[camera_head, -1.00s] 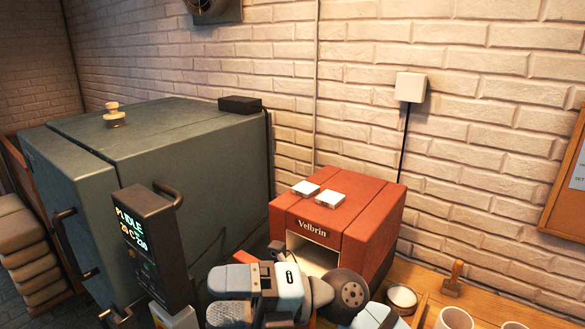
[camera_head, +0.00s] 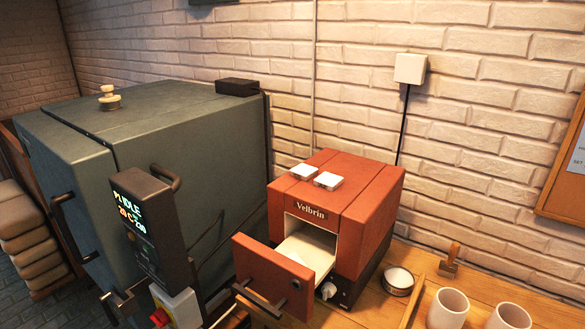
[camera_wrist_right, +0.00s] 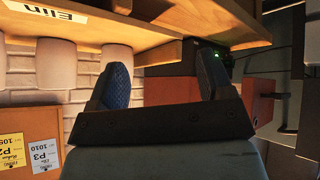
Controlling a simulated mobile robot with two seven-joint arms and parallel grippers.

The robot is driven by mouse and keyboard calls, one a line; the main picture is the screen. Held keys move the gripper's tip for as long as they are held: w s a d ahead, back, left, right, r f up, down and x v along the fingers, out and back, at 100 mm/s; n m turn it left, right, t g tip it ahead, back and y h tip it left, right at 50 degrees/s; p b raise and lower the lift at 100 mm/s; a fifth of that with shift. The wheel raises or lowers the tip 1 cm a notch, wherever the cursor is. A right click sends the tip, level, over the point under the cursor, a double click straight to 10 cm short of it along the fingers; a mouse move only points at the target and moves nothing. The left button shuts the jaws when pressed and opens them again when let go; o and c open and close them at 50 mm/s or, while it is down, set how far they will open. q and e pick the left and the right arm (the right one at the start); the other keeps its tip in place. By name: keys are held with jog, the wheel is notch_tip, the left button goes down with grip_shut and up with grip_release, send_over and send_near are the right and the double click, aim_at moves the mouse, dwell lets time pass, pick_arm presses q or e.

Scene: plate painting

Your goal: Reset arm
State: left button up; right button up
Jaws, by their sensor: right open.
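My right gripper (camera_wrist_right: 162,85) shows in the right wrist view with its two dark fingers spread wide and nothing between them. Neither gripper shows in the head view.
A large grey-green kiln (camera_head: 190,145) with a control panel (camera_head: 143,225) stands at left. The wrist view shows a wooden shelf edge (camera_wrist_right: 180,18) labelled Elin.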

jog(key=s+d+f+g, duration=0.1)
jog(key=s+f+g, duration=0.25)
jog(key=s, duration=0.55)
pick_arm(q)
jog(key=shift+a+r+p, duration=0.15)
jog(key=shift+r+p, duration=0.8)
jog(key=shift+p, duration=0.05)
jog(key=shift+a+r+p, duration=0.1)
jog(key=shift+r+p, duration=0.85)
jog(key=shift+p, duration=0.05)
pick_arm(e)
jog(key=w+a+f+n+t+y, duration=0.1)
jog(key=w+a+f+t+y, duration=0.2)
jog(key=w+a+f+t, duration=0.3)
jog(key=shift+a+f+y, duration=0.15)
jog(key=shift+f+y, duration=0.15)
jog(key=shift+f, duration=1.4)
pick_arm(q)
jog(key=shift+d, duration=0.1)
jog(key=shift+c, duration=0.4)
pick_arm(e)
jog(key=shift+t, duration=0.25)
